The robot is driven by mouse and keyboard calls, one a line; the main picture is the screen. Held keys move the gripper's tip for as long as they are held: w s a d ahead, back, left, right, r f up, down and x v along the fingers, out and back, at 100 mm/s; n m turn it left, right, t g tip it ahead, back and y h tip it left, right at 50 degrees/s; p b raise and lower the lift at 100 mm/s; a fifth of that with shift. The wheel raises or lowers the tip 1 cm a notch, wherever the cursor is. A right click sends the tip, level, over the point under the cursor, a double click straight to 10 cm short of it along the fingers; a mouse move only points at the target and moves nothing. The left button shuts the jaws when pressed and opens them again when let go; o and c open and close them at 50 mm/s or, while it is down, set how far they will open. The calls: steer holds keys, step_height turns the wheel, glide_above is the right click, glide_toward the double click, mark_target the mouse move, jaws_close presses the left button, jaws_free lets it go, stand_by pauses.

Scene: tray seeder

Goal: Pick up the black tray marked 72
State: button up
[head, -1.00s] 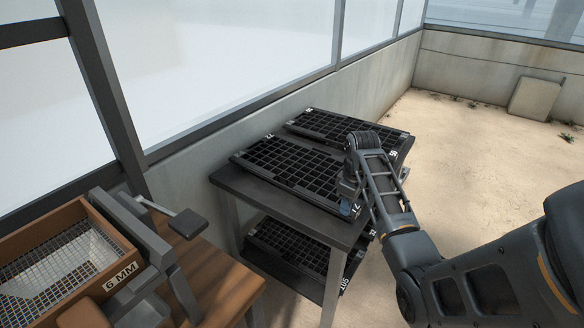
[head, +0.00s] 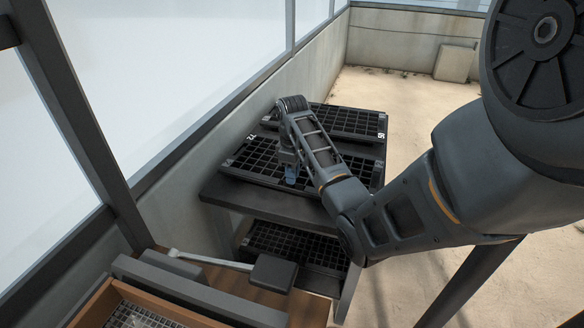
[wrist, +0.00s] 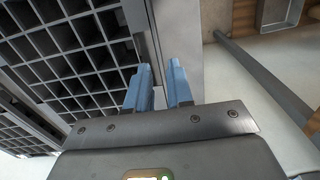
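In the wrist view the tray's cells (wrist: 75,62) fill the left side. My two blue fingers (wrist: 159,72) stand apart, one on each side of the tray's rim, with a gap between them. I cannot tell whether they touch the rim.
Another black tray (head: 345,121) lies behind on the same table (head: 255,203). A further tray (head: 290,243) sits on the lower shelf. A wall and glass stand close on the left. A wooden bench with a sieve box (head: 100,302) and a lever with a dark pad (head: 272,273) is in front.

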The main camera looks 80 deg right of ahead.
mark_target(290, 190)
steer(key=f, duration=0.5)
steer(key=w+f, duration=0.1)
steer(key=f, duration=0.1)
steer(key=shift+d+f, duration=0.2)
jaws_close()
